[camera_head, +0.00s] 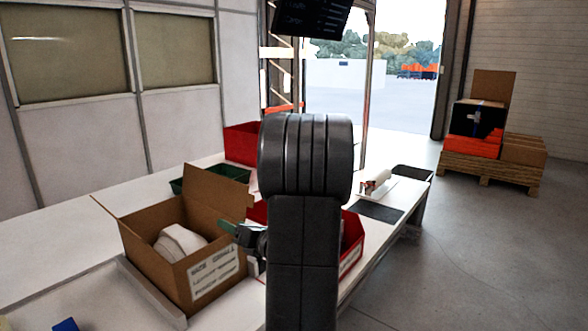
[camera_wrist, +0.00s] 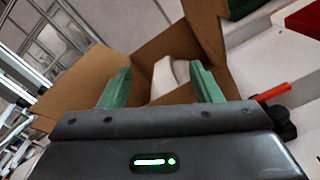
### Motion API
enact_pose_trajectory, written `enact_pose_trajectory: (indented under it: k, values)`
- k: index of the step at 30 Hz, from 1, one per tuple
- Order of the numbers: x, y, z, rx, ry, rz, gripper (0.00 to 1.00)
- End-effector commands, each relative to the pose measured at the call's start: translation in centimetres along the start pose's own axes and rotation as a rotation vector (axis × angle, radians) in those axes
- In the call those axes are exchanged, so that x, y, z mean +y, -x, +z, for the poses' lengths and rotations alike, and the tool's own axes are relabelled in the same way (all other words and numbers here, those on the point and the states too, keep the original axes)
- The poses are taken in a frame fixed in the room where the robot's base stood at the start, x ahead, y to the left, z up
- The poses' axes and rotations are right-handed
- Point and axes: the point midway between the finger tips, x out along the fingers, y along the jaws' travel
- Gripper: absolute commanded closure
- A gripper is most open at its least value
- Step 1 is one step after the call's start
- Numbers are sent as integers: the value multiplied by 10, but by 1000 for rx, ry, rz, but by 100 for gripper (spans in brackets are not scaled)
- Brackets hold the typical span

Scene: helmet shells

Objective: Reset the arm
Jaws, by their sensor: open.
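My gripper (camera_wrist: 160,88) is open, with two green fingers spread apart and nothing between them that I can see held. In the head view my gripper (camera_head: 232,228) shows beside the right side of an open cardboard box (camera_head: 206,268), partly hidden by my own dark arm. A white helmet shell (camera_head: 180,241) lies inside the box. In the wrist view the box (camera_wrist: 178,42) lies beyond the fingers, and the white shell (camera_wrist: 165,75) shows between them.
A red bin (camera_head: 351,243) stands right of my arm, partly hidden. A green bin (camera_head: 215,174) and another red bin (camera_head: 240,143) stand behind the box. A dark mat (camera_head: 380,212) lies on the white table at right. The floor (camera_head: 480,250) at right is clear.

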Motion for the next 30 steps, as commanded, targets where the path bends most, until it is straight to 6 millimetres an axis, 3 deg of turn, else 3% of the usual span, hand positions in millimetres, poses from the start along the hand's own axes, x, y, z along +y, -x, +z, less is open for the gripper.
enact_pose_trajectory:
  k: [10,25,30]
  values:
    - [-1,0,-11,-1,121,-1,42]
    - [1,0,-10,1,140,0,42]
    - [11,2,-3,12,169,4,42]
